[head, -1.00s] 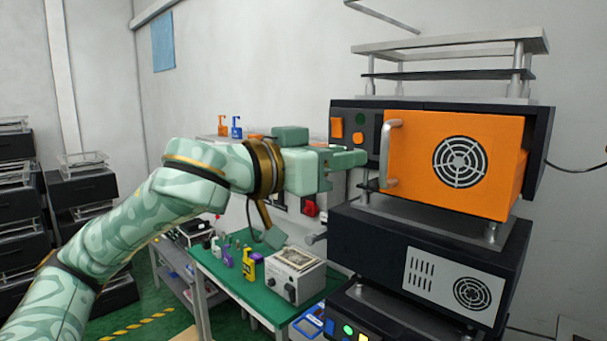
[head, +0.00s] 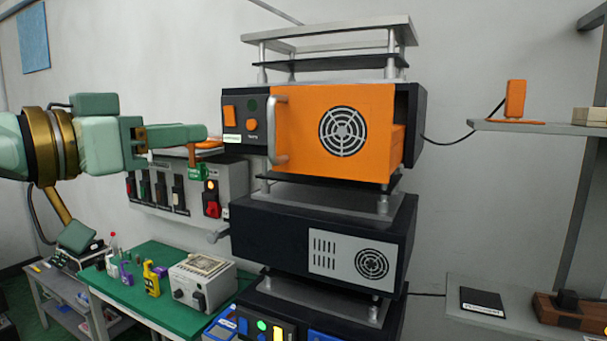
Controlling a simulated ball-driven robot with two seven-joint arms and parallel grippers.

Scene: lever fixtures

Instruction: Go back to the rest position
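My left gripper (head: 190,137) is at the left, seen side-on in front of the wall panel. Its fingers overlap from this angle, so their opening is unclear. I see nothing held in it. It is left of the silver handle (head: 279,130) on the orange door (head: 350,135), with a visible gap between them. The orange door has a round vent and sits on the upper black unit of a stack. I cannot tell whether this door is fully closed. My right gripper is not in view.
A lower black unit (head: 260,233) has a silver lever at its left. A green table (head: 140,257) with bottles and a grey box (head: 203,284) stands below my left arm. A wall panel (head: 150,195) with switches is behind. Grey shelves (head: 535,127) are at the right.

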